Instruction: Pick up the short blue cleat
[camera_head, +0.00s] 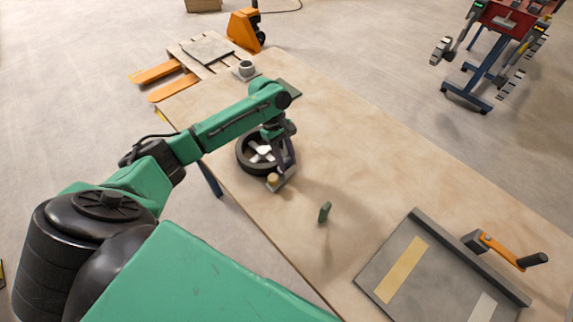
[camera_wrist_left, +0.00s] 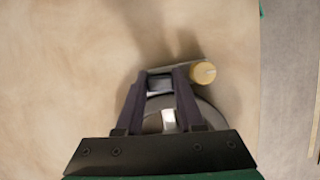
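A small dark blue-grey block, perhaps the short blue cleat (camera_wrist_left: 160,84), shows between the fingertips. I cannot tell whether the fingers press on it. A grey piece with a round yellowish knob (camera_wrist_left: 203,73) lies beside the right fingertip, and the knob also shows in the head view (camera_head: 272,179). My right gripper is not in view.
The wooden table (camera_head: 350,150) has clear room to the right of the gripper. A small green piece (camera_head: 324,212) stands nearer. A small grey cup (camera_head: 246,68) stands at the far end.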

